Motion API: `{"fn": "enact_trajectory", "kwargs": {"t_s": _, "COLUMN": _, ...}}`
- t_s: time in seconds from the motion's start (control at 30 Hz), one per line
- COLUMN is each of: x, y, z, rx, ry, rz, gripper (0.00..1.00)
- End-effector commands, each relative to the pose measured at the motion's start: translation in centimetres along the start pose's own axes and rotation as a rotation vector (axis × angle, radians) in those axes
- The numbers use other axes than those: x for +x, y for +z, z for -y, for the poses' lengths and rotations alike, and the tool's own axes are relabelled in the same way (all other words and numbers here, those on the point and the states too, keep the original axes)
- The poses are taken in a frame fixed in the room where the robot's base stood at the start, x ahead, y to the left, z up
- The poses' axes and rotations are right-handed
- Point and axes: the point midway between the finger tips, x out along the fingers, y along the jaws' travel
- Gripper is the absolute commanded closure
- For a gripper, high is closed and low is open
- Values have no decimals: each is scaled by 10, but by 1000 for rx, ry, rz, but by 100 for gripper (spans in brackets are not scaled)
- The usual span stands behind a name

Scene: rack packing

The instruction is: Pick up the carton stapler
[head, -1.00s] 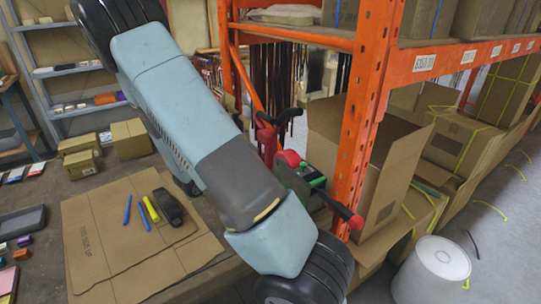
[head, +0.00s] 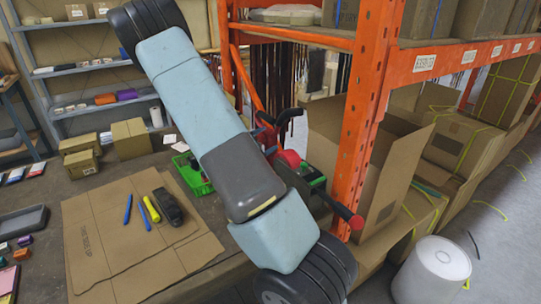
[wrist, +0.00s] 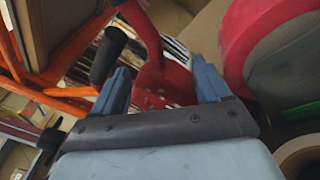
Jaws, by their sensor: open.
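A red tool with black handles, which looks like the carton stapler, stands beside the orange rack post in the head view (head: 268,138), partly hidden behind my arm. In the wrist view, a red body with holes (wrist: 150,84) and a black grip at its upper left show just beyond my fingers. My gripper (wrist: 160,84) is open, with its two blue fingers apart and the red body seen between them. I cannot tell how far beyond the fingertips it lies.
The orange rack post (head: 367,110) and an open carton (head: 380,165) stand close on the right. A red disc (wrist: 285,50) is near the right finger. A green tray (head: 193,176) and a cardboard sheet (head: 100,235) with markers and a black object lie on the bench.

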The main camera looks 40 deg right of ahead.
Motion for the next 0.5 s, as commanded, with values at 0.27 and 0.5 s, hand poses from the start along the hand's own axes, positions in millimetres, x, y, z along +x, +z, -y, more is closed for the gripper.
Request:
{"fn": "enact_trajectory", "kwargs": {"t_s": 0.27, "x": 29, "y": 1, "z": 1, "rx": -1, "ry": -1, "rz": 1, "gripper": 24}}
{"fn": "enact_trajectory", "kwargs": {"t_s": 0.5, "x": 29, "y": 1, "z": 1, "rx": -1, "ry": -1, "rz": 0, "gripper": 30}}
